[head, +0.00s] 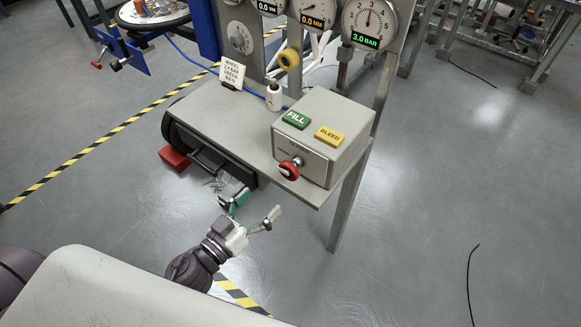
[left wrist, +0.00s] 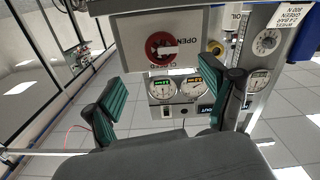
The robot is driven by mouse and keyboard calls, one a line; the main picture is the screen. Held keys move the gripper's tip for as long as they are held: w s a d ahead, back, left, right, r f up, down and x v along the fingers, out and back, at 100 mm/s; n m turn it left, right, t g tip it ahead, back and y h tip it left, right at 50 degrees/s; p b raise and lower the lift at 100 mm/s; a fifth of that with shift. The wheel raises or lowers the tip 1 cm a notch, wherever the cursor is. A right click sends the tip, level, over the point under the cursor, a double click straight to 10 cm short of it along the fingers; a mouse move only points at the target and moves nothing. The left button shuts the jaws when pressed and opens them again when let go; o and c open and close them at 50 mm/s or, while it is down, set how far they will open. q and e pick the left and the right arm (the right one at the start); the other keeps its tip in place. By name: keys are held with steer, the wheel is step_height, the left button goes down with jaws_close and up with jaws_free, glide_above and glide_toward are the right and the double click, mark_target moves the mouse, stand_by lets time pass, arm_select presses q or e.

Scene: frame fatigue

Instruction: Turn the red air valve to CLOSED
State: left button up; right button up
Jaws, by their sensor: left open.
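The red air valve (head: 289,170) is a round red knob on the front of the grey control box (head: 345,125). In the left wrist view the red valve (left wrist: 160,58) sits ahead of my open fingers, with a pale bar across it. The word OPEN is to its right and a partly readable word is below it. My left gripper (head: 258,206) is open and empty, below and in front of the valve, apart from it. It also shows in the left wrist view (left wrist: 163,80). My right gripper is not in view.
The box has a green FILL button (head: 296,119) and a yellow BLEED button (head: 330,135). A gauge (head: 369,22) above reads 3.0 BAR. A white bottle (head: 274,96) and a sign (head: 232,73) stand on the bench. A black drawer (head: 207,157) is left of the valve. The floor at right is mostly clear.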

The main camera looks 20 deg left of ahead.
mark_target(287, 174)
arm_select(q)
steer(key=p+x, duration=0.1)
steer(key=x, duration=0.9)
steer(key=shift+w, duration=0.1)
steer(key=shift+p+x, duration=0.3)
steer(key=shift+x, duration=0.5)
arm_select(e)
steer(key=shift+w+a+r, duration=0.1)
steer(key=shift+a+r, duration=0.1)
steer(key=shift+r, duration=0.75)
arm_select(q)
steer(key=shift+f, duration=0.1)
steer(key=shift+c, duration=0.2)
steer(key=c, duration=1.1)
steer(key=shift+c, duration=0.2)
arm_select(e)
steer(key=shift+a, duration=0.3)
